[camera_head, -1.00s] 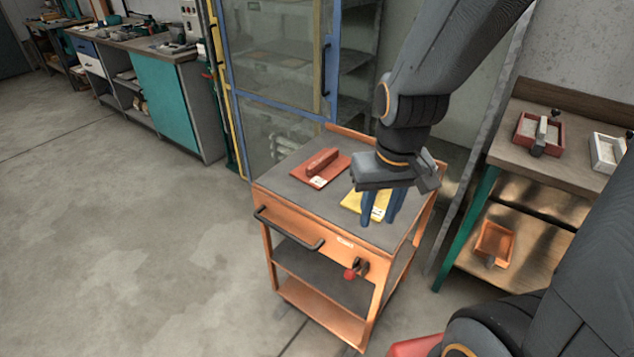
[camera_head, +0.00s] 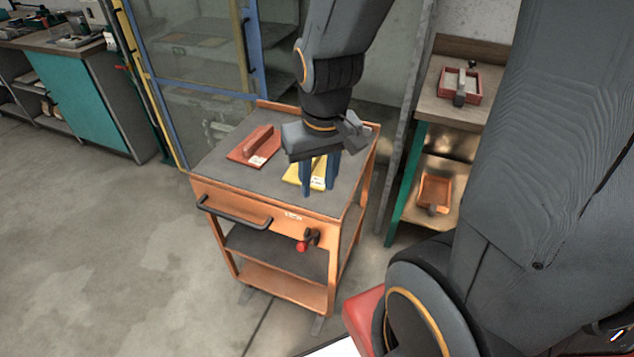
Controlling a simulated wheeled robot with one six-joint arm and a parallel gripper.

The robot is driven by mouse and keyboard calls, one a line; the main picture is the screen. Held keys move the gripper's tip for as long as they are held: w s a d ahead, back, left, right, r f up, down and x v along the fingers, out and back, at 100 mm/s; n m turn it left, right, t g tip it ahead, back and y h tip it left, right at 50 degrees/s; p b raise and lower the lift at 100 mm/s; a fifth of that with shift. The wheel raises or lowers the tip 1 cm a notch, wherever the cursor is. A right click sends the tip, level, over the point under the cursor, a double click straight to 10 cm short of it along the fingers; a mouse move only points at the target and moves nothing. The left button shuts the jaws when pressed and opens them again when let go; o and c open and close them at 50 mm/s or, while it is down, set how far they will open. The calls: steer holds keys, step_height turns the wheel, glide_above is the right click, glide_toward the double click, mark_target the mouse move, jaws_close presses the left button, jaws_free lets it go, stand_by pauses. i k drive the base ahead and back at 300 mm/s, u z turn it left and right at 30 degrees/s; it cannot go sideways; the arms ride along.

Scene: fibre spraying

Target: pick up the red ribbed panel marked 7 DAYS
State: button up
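A red panel (camera_head: 245,155) with a raised rib along its top and a small white label lies flat on the cart's grey top, toward the left. The print on its label is too small to read. A yellow panel (camera_head: 291,175) with a white label lies to its right, partly hidden by my gripper. My gripper (camera_head: 319,189) points down over the yellow panel, right of the red one. Its two blue fingers stand apart, with the yellow panel showing between them. I see nothing held, though contact with the yellow panel is unclear.
The orange cart (camera_head: 290,216) has a black front handle (camera_head: 235,215) and lower shelves. A glass-doored cabinet (camera_head: 190,75) stands behind it. At right, a bench (camera_head: 438,108) holds a red tray (camera_head: 473,83); an orange tray (camera_head: 434,188) sits below. Open floor lies left.

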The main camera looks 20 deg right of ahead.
mark_target(255, 151)
steer(key=k, duration=0.5)
steer(key=u, duration=1.75)
steer(key=i, duration=1.95)
steer(key=z, duration=3.35)
steer(key=i, duration=0.5)
steer(key=u, duration=0.1)
